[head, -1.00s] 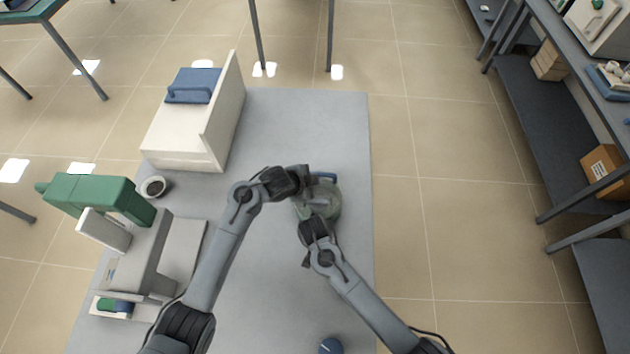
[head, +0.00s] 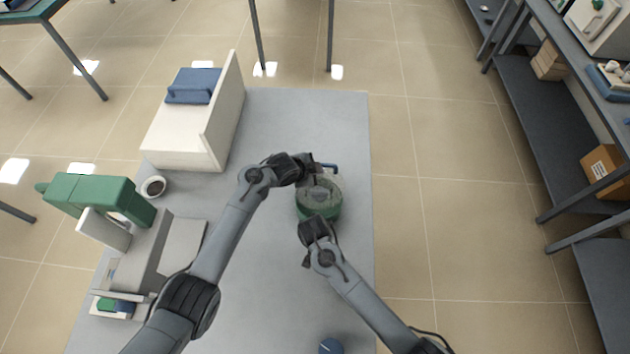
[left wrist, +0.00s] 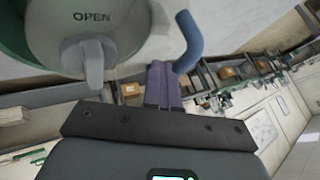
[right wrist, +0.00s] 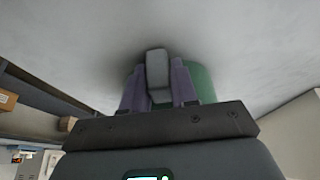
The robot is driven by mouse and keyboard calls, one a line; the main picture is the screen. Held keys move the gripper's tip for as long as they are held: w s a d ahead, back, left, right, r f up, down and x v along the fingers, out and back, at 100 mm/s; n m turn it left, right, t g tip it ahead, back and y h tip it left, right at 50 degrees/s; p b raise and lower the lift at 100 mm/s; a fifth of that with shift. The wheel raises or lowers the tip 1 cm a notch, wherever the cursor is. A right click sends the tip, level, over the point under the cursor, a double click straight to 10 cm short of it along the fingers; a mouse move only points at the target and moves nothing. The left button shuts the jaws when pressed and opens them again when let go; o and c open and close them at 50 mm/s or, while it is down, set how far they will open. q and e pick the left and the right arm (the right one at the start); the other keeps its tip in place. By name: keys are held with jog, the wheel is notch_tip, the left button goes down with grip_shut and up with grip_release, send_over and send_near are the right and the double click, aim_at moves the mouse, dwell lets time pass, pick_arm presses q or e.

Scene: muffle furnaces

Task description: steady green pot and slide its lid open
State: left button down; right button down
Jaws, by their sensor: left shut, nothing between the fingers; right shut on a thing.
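The green pot (head: 333,209) stands on the grey table, and its paler round top (head: 318,196) shows in the head view. In the left wrist view a grey disc (left wrist: 60,25) marked OPEN, with a grey tab, sits by the green rim (left wrist: 12,45). A blue curved handle (left wrist: 188,42) sticks out beside it. My left gripper (head: 311,169) is shut and empty at the pot's far side; its fingertips (left wrist: 163,72) are next to the blue handle. My right gripper (head: 317,222) is at the near side, shut on a grey handle (right wrist: 157,68) with the green pot body (right wrist: 203,82) behind.
A white box-like unit with a blue handle (head: 193,86) stands at the table's back left. A green and grey device (head: 88,192) and a small round cup (head: 153,187) are at the left. A blue knob (head: 331,346) is at the near edge. The table's right edge is close to the pot.

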pick_arm(q)
jog(key=shift+w+d+r, duration=0.1)
jog(key=shift+w+r, duration=0.05)
jog(key=shift+w, duration=2.05)
jog(key=shift+r, duration=0.1)
jog(key=shift+s+a+r+t+y, duration=0.7)
jog(key=shift+s+a+r, duration=0.55)
jog(key=shift+a+r, duration=2.25)
jog(key=s+d+t+y, duration=0.1)
jog(key=s+d, duration=0.1)
jog(key=s+d+f+m+t+y, duration=0.1)
jog(key=s+d, duration=0.1)
jog(key=d, duration=0.1)
jog(key=s+d+f+t+y, duration=0.1)
jog(key=s+d, duration=0.1)
jog(key=shift+s+d+m, duration=0.2)
jog(key=shift+s+m, duration=0.1)
jog(key=shift+w+a+f, duration=0.1)
jog(key=shift+w, duration=0.25)
jog(key=shift+x, duration=4.45)
